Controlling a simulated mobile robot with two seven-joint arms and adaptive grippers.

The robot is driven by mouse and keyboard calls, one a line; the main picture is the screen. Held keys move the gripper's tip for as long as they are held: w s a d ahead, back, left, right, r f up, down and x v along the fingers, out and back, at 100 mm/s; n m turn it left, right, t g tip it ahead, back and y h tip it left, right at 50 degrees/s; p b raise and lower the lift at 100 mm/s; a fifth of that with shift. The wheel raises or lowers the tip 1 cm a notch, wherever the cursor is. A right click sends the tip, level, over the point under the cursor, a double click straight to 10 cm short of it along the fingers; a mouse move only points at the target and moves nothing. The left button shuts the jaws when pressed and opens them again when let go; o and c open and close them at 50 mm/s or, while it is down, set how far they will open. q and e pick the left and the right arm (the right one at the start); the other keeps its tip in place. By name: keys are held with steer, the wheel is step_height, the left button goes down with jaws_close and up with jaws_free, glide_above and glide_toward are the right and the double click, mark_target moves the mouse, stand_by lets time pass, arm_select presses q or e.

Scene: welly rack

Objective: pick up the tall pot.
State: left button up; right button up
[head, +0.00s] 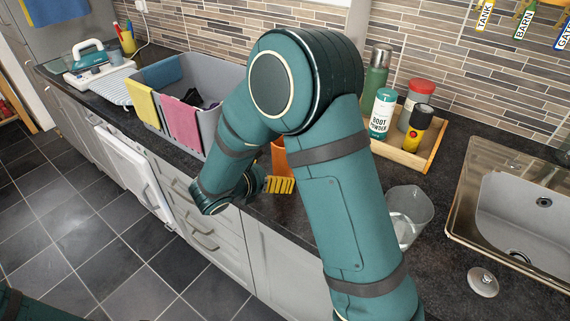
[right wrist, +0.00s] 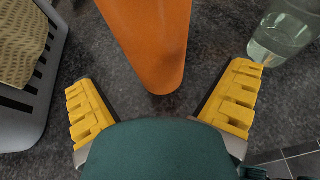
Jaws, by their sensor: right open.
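An orange tall pot (right wrist: 150,40) stands on the dark worktop in the right wrist view, its upper end cut off by the frame. In the head view only a small orange strip of the pot (head: 279,157) shows; my right arm hides the rest. My right gripper (right wrist: 160,78) is open, with its yellow fingers spread to either side of the pot's near end and a gap on both sides. In the head view one yellow finger of the right gripper (head: 280,185) shows low at the worktop's front edge. My left gripper is not in view.
A clear plastic jug (head: 408,215) stands right of the pot. A grey crate (head: 225,78) with cloths over its rim stands to the left. A wooden tray (head: 425,155) with bottles is behind, and a sink (head: 515,215) is at the right.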

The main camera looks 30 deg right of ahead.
mark_target(277, 169)
steer(key=b+x, duration=0.1)
steer(key=x, duration=0.4)
steer(key=shift+w, duration=0.1)
steer(key=shift+r, duration=0.1)
steer(key=c, duration=1.3)
